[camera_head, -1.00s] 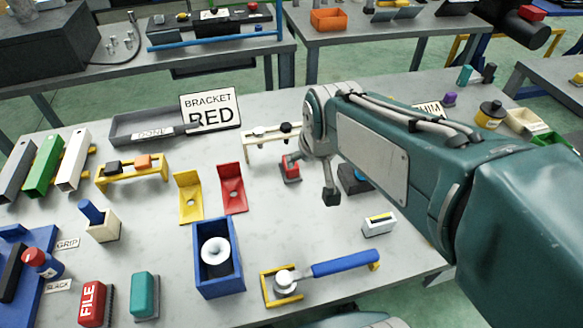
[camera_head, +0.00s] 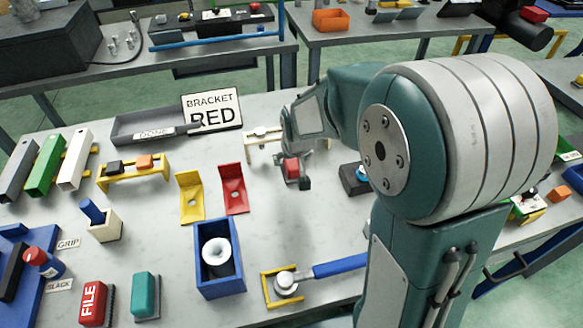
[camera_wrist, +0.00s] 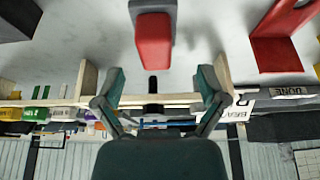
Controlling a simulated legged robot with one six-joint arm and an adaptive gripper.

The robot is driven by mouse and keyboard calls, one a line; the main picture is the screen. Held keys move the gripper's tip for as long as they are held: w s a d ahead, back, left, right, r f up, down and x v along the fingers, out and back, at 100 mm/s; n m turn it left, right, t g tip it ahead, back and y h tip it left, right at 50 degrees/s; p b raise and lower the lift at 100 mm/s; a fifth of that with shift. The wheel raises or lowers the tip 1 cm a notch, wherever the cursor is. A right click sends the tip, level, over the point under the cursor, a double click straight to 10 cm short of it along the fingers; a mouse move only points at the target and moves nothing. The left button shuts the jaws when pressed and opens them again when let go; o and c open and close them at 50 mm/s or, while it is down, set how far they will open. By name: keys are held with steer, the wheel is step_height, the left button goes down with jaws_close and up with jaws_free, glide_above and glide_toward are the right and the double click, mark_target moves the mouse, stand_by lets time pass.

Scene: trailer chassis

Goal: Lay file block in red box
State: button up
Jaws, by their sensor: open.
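A red block marked FILE (camera_head: 93,303) stands on the table at the front left in the head view, with a dark grey side. My gripper (camera_head: 299,181) is far to its right and behind it, low over the table by a small red-and-grey block (camera_head: 290,167). In the wrist view my gripper (camera_wrist: 160,82) is open with nothing between its fingers. The red-and-grey block (camera_wrist: 153,42) is ahead of the fingertips, apart from them. I cannot make out a red box in either view; my arm hides the right side of the table.
A blue box (camera_head: 218,275) holding a white part and a blue-handled tool (camera_head: 340,266) are in front. A grey tray (camera_head: 135,127) is behind.

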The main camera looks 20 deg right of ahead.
mark_target(292, 163)
steer(key=shift+d+x, duration=0.15)
steer(key=shift+x, duration=1.2)
steer(key=shift+d+x, duration=0.1)
steer(key=shift+x, duration=1.25)
steer(key=shift+w, duration=0.15)
jaws_close()
